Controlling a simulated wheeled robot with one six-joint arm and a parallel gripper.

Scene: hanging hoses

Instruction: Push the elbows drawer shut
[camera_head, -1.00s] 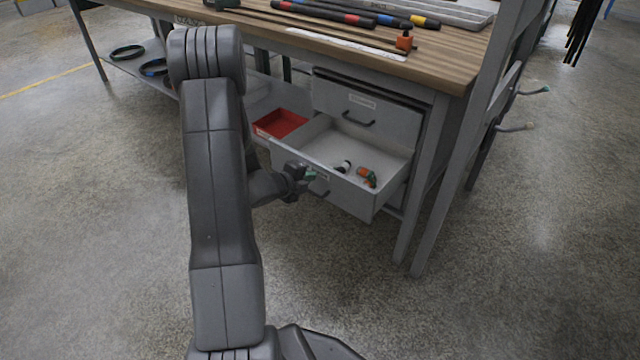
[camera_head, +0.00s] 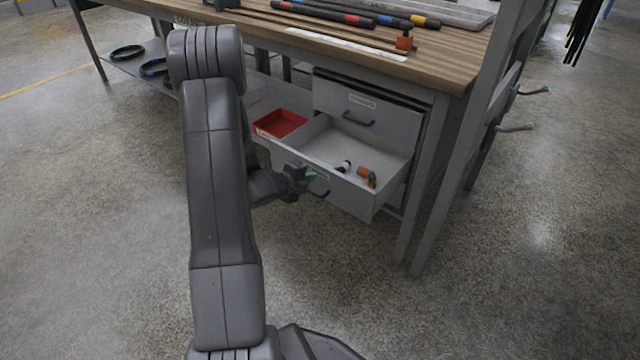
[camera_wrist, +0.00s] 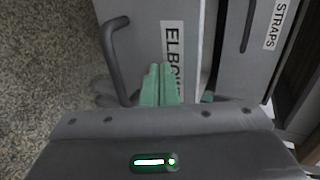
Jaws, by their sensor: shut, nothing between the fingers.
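The elbows drawer (camera_head: 345,193) is pulled out from the cabinet under the bench, with a few small orange, black and white fittings (camera_head: 366,176) inside. Its front, with the label reading "ELBO..." (camera_wrist: 171,45) and a dark bar handle (camera_wrist: 115,60), fills the middle of the wrist view. My gripper (camera_head: 311,173) is at the drawer's front, beside the handle. In the wrist view its green fingertips (camera_wrist: 160,85) are together and empty, over the lower part of the label. I cannot tell whether they touch the front.
A closed drawer labelled "STRAPS" (camera_wrist: 274,24) sits above. A red tray (camera_head: 280,123) is beside the open drawer. The wooden bench top (camera_head: 440,62) holds rods and tools. A bench leg (camera_head: 420,180) stands to the right; the floor in front is clear.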

